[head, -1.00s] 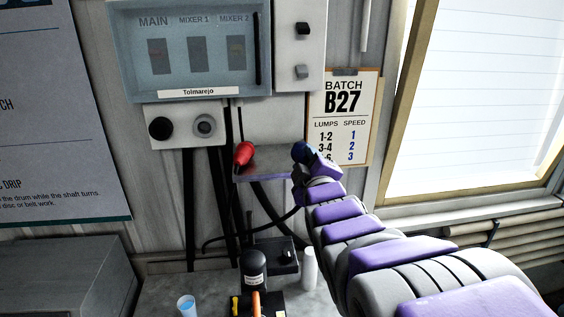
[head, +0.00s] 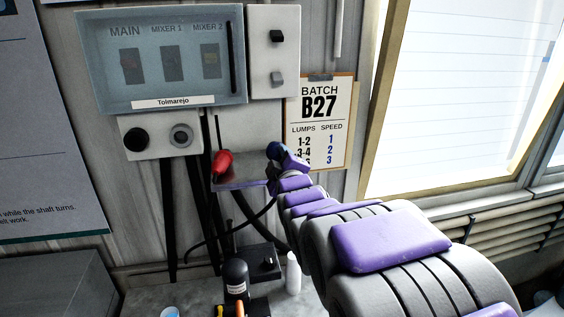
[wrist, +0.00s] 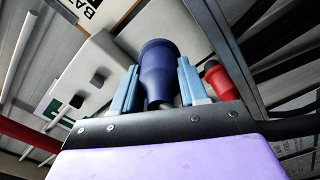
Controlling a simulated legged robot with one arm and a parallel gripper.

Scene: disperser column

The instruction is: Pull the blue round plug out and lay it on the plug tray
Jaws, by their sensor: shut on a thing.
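The blue round plug (head: 274,151) is at the end of my arm, at the right end of a small shelf-like tray (head: 238,184) on the wall. In the wrist view the plug (wrist: 157,72) stands between the two light-blue fingers of my gripper (wrist: 158,88), which is shut on it. A red plug (head: 222,163) is at the left part of the tray, and it also shows right of my gripper in the wrist view (wrist: 218,82). I cannot tell whether the blue plug touches the tray; my arm hides that end.
A control box (head: 160,60) with a socket box (head: 160,137) hangs above left. A batch sign (head: 322,110) is to the right. Black cables hang below the tray. A bench below holds a black bottle (head: 236,277) and a white cylinder (head: 293,274).

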